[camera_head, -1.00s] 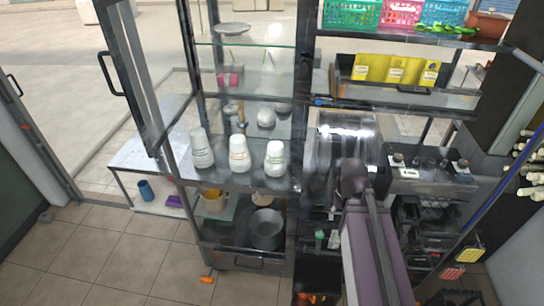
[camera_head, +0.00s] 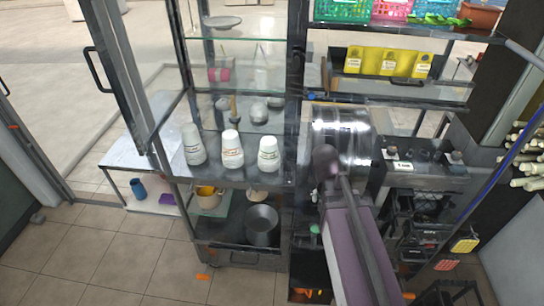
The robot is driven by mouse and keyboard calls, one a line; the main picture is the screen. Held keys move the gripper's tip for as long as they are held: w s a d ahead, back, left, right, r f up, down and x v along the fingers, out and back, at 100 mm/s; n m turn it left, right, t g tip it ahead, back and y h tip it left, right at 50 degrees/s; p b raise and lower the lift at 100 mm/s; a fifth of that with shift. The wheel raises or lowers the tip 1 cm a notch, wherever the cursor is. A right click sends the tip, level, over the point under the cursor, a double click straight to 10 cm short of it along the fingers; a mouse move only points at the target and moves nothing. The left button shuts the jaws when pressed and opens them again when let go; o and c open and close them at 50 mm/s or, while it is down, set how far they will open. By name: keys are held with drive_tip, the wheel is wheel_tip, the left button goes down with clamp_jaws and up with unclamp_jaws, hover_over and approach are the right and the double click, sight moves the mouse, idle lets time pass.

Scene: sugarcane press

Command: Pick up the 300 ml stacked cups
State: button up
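Three stacks of white cups stand in a row on a dark shelf (camera_head: 215,174) of the glass cabinet: a left stack (camera_head: 192,145), a middle stack (camera_head: 231,150) and a right stack (camera_head: 268,155). Small print shows on the cups but is too small to read, so I cannot tell which stack is 300 ml. All three stand upright and apart from each other. My gripper is not visible in this view.
The open cabinet door with a black handle (camera_head: 100,70) stands left of the shelf. A shiny metal drum (camera_head: 343,135) is right of the cups. Pots, including a dark one (camera_head: 262,225), sit on the shelf below. Tiled floor (camera_head: 100,250) is clear at the front left.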

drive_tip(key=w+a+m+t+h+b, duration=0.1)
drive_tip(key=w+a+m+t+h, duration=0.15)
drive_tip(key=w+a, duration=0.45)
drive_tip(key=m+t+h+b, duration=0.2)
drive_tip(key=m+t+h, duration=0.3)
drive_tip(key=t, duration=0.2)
approach(263, 144)
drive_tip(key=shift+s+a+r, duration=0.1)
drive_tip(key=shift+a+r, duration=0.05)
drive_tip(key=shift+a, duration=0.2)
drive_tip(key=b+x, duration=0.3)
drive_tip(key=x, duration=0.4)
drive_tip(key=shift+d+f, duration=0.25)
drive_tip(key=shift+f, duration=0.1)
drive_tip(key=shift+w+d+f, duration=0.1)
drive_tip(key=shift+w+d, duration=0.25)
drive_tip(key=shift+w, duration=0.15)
